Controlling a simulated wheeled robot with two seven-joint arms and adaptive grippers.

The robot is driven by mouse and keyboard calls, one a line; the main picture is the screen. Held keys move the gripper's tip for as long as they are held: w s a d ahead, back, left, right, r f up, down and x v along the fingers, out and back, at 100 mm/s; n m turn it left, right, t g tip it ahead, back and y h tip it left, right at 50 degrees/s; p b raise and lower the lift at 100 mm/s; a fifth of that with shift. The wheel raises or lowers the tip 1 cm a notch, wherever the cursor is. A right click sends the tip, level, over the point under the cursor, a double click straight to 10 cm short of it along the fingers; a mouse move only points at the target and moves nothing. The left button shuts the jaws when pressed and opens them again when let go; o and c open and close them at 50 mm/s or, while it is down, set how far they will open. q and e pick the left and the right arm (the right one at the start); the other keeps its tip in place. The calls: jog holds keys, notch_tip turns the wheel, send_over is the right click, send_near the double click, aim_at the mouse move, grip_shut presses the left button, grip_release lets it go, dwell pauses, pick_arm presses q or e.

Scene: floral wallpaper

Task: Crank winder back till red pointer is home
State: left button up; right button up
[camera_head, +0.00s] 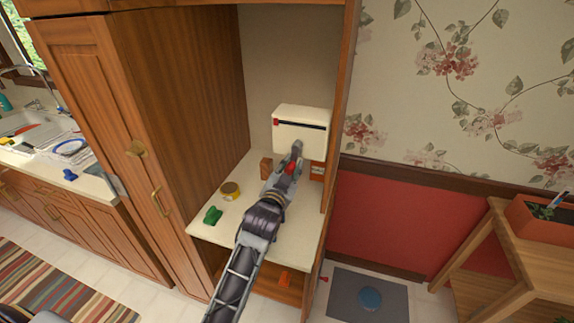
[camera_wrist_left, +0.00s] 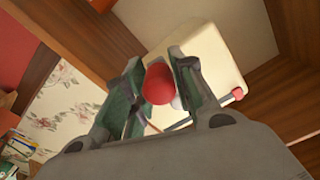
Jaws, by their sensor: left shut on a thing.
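The winder (camera_head: 300,114) is a cream box with a dark slot along its front, standing in the open cabinet bay; it also shows in the left wrist view (camera_wrist_left: 204,50). A small red pointer (camera_head: 276,122) is at the left end of the slot in the head view; it also shows at the box's edge in the wrist view (camera_wrist_left: 238,94). My left gripper (camera_head: 292,163) is in front of the box, its fingers shut on the red crank knob (camera_wrist_left: 158,84). The crank arm is mostly hidden by the gripper. My right gripper is not in view.
Wooden blocks stand beneath the winder. Cabinet walls close in on both sides. A wooden stand with a planter (camera_head: 540,220) is at the right.

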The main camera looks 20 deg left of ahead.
pick_arm(q)
jog(key=shift+d+f+n, duration=0.2)
jog(key=shift+d+n, duration=0.2)
jog(key=shift+n, duration=0.5)
jog(key=o, duration=1)
jog(key=shift+r, duration=0.1)
jog(key=shift+s, duration=0.2)
jog(key=shift+s+a, duration=0.15)
jog(key=shift+s, duration=5.65)
